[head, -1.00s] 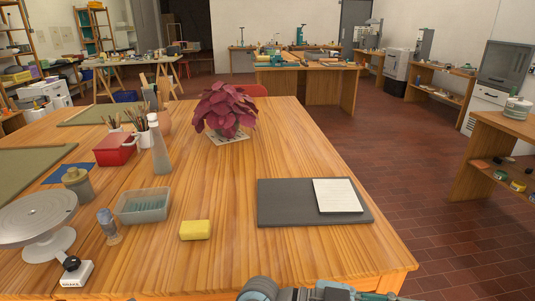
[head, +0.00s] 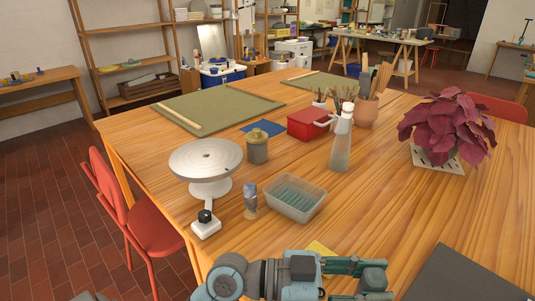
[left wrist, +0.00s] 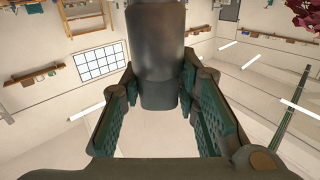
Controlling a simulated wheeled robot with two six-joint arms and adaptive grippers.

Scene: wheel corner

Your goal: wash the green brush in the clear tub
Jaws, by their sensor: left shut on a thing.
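The clear tub (head: 317,208) stands on the wooden table in the head view, with bluish-grey content low inside. My left gripper (head: 383,283) is at the bottom of the head view, toward the table's near edge, right of and nearer than the tub. In the left wrist view, my left gripper (left wrist: 158,85) is shut on a dark grey cylindrical thing (left wrist: 156,50). I see no green on it, so I cannot tell whether it is the green brush. My right gripper is not in view.
A small blue-grey-topped thing (head: 250,198) stands left of the tub. A turntable (head: 206,160), lidded jar (head: 257,147), red box (head: 309,122) and tall bottle (head: 341,140) surround it. A yellow block (head: 319,248) is partly behind my arm. A dark board (head: 465,277) lies right.

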